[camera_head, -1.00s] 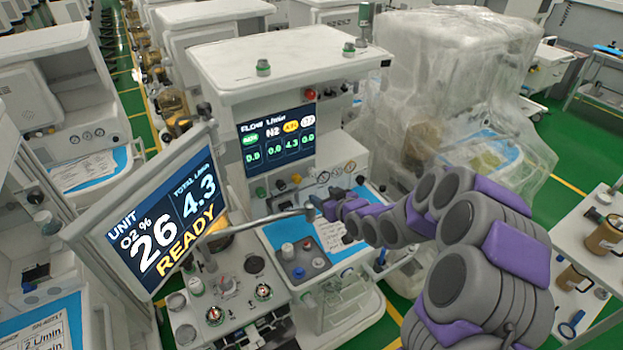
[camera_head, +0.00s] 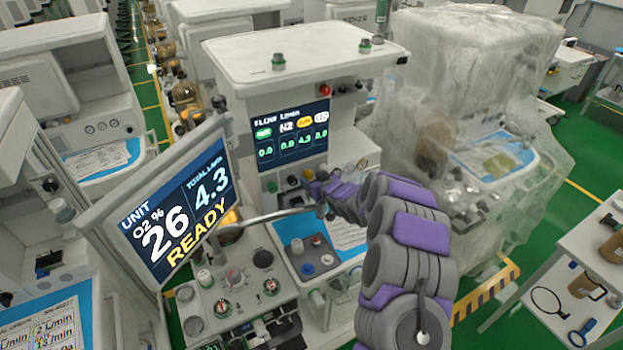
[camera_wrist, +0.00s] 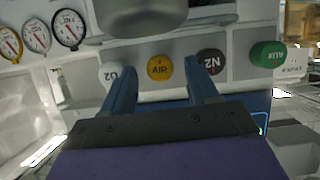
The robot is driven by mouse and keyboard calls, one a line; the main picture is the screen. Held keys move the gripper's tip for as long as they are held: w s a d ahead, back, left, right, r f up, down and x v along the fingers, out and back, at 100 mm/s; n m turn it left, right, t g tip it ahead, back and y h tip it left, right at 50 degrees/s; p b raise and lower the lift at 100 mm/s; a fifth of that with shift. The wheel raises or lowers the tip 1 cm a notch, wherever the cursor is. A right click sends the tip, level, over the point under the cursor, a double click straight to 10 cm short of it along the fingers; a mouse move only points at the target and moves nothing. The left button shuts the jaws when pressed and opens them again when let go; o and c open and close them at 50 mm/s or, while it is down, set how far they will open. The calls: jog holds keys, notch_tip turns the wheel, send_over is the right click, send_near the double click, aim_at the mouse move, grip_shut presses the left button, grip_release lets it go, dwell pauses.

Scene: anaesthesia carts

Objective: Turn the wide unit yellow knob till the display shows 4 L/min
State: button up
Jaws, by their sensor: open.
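The yellow AIR knob (camera_wrist: 159,68) is on the wide unit's front panel in the wrist view, between and just beyond the fingertips of my gripper (camera_wrist: 163,78). My gripper is open, one dark blue finger toward the white O2 knob and one toward the black N2 knob. No contact with the yellow knob is clear. The tilted unit display (camera_head: 178,207) reads O2 26%, total 4.3 L/min, READY.
The white O2 knob (camera_wrist: 112,73), black N2 knob (camera_wrist: 211,64) and green AUX knob (camera_wrist: 267,55) flank the yellow one closely. Round gauges (camera_wrist: 37,35) sit beside them. A plastic-covered cart (camera_head: 480,110) stands right of the unit. A thin rod (camera_head: 262,217) crosses before the unit.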

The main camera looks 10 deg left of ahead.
jog(key=shift+x, duration=0.8)
jog(key=shift+c, duration=0.2)
jog(key=c, duration=1)
jog(key=shift+a+f+b, duration=0.1)
jog(key=shift+f+b, duration=0.05)
jog(key=shift+b, duration=0.85)
jog(key=shift+n+b, duration=0.4)
jog(key=shift+b, duration=0.25)
jog(key=shift+t, duration=0.3)
jog(key=shift+r, duration=0.2)
jog(key=o, duration=1)
jog(key=shift+o, duration=0.2)
